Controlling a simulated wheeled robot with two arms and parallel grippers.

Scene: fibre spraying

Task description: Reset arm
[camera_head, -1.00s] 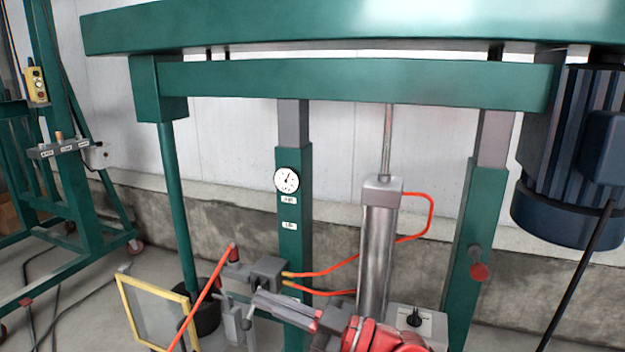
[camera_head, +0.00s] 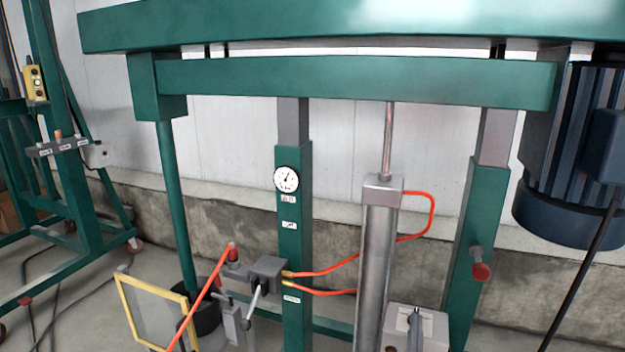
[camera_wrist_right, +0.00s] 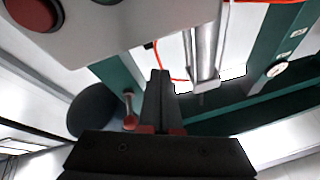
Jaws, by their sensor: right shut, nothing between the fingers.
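My right gripper (camera_wrist_right: 160,78) is shut and empty in the right wrist view, its two dark fingers together. In the head view its narrow grey tip (camera_head: 415,325) shows at the bottom edge, in front of the grey control box (camera_head: 432,325). I cannot tell whether it touches the box. In the wrist view the fingers point toward the green press frame and the steel cylinder (camera_wrist_right: 204,45). My left gripper is not in view.
The green press frame (camera_head: 350,80) spans the head view, with a cylinder (camera_head: 375,260), red hoses and a gauge (camera_head: 286,179). A lever valve (camera_head: 268,268) and yellow-framed panel (camera_head: 155,310) stand at lower left. A blue motor (camera_head: 565,160) hangs at right.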

